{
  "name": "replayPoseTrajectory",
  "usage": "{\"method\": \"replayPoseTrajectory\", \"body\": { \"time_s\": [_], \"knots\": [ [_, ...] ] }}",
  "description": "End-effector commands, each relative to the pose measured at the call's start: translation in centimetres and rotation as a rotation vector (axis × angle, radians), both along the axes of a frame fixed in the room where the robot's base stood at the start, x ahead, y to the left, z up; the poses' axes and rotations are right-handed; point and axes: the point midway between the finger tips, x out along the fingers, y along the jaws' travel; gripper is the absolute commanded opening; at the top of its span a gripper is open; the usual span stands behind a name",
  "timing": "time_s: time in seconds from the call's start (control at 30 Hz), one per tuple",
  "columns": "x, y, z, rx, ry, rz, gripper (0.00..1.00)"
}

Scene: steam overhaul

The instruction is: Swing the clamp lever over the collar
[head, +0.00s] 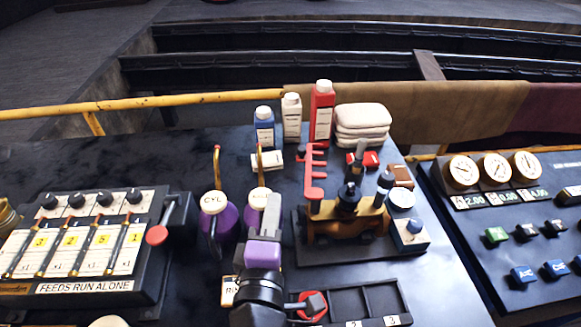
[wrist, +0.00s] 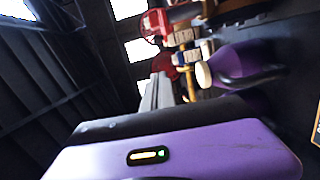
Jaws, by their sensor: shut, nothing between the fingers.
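A brass fixture (head: 345,224) sits on a dark base plate (head: 325,252) right of centre in the head view. It carries a black knob (head: 348,197) and dark upright handles (head: 385,183); I cannot tell which part is the clamp lever or the collar. A red toothed bar (head: 314,175) stands upright at its left. My gripper (head: 272,202), with grey fingers and a purple body, is left of the fixture and apart from it. Its fingers are shut and empty. The fingers also show in the wrist view (wrist: 157,92); the fixture is not clearly visible there.
Two purple oil cans (head: 214,219) (head: 256,203) with tall spouts stand left of and behind my gripper. Behind are blue (head: 264,131), white (head: 292,118) and red (head: 322,115) bottles and folded cloths (head: 362,122). A divided tray (head: 362,304) lies in front. A gauge panel (head: 510,225) is at right.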

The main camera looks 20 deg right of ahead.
Motion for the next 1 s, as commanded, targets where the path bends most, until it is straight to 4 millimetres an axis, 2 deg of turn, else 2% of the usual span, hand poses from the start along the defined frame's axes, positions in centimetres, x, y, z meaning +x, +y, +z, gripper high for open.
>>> {"method": "replayPoseTrajectory", "body": {
  "time_s": [0.17,0.63,0.8,1.0],
  "knots": [
    [1.3,-0.8,0.1,-0.001,-0.001,-0.003,0.00],
    [9.2,-5.0,0.0,0.000,-0.001,-0.002,0.00],
    [9.5,-7.4,-0.3,0.000,0.001,-0.003,0.00],
    [9.9,-8.4,-0.5,0.001,0.000,0.000,0.00]
  ]
}}
